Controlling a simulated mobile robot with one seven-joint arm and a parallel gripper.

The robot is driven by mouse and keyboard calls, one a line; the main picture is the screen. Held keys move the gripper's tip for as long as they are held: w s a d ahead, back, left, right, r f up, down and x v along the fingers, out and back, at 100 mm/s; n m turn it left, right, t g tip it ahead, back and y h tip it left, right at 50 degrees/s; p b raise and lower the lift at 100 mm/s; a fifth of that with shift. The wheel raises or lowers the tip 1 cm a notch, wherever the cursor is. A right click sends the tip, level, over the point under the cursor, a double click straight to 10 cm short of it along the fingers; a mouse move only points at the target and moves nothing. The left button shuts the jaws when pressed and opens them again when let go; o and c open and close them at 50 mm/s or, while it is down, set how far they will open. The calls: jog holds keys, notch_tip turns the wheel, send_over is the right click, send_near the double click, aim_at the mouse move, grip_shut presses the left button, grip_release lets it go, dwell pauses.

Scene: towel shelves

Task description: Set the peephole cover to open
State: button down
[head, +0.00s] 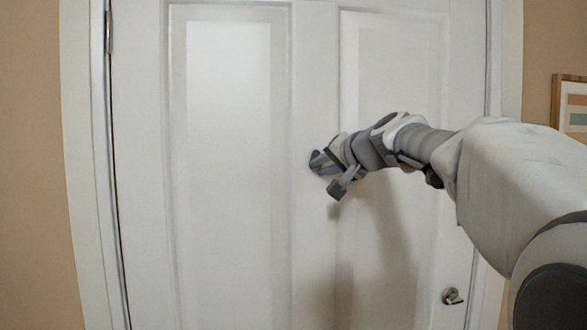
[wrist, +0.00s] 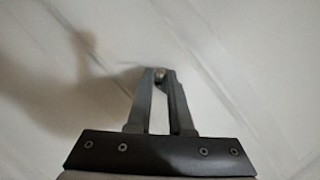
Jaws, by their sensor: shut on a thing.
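A white panelled door (head: 230,200) fills the head view. My gripper (head: 316,163) reaches in from the right, with its fingertips at the door's middle rail, between the two tall panels. In the wrist view my gripper (wrist: 160,78) has its two fingers close together at the tips around a small brownish piece. That piece, apparently the peephole cover (wrist: 160,73), sits at the door surface. The fingers hide most of it, so I cannot tell its position. In the head view the cover is hidden behind my gripper.
A metal door handle (head: 452,296) is at the door's lower right. A hinge (head: 108,32) is at the upper left edge. A framed picture (head: 574,108) hangs on the tan wall at the right. The door face left of my gripper is clear.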

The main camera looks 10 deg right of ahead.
aim_at(298, 149)
jog(key=m+b, duration=0.1)
jog(key=b, duration=0.1)
jog(key=m+y+b, duration=0.1)
jog(key=b, duration=0.1)
jog(key=shift+a+f+t, duration=0.3)
jog(key=shift+a+f, duration=0.05)
jog(key=m+b, duration=0.2)
jog(key=a+m+t+y+b, duration=0.1)
jog(key=m+b, duration=0.1)
jog(key=m+t+b, duration=0.1)
jog(key=b, duration=0.1)
jog(key=shift+a+r+m+y+b, duration=0.25)
jog(key=shift+r+m+y+b, duration=0.05)
jog(key=shift+m+y+b, duration=0.1)
jog(key=m+b, duration=0.1)
jog(key=m, duration=0.1)
jog(key=m+t+b, duration=0.1)
jog(key=m, duration=0.1)
jog(key=r+m+t+b, duration=0.1)
jog(key=b, duration=0.1)
jog(key=shift+a+m, duration=0.4)
jog(key=shift+a+r+m+t+h+b, duration=0.1)
jog(key=shift+r+m+t+h+b, duration=0.25)
jog(key=shift+m, duration=0.4)
jog(key=shift+d+r+m+t+h+b, duration=0.1)
jog(key=shift+m+t+h+b, duration=0.1)
jog(key=shift+m+b, duration=0.35)
jog(key=shift+a+r+m+t+h+b, duration=0.1)
jog(key=shift+r+m+t+h+b, duration=0.15)
jog(key=shift+m, duration=0.65)
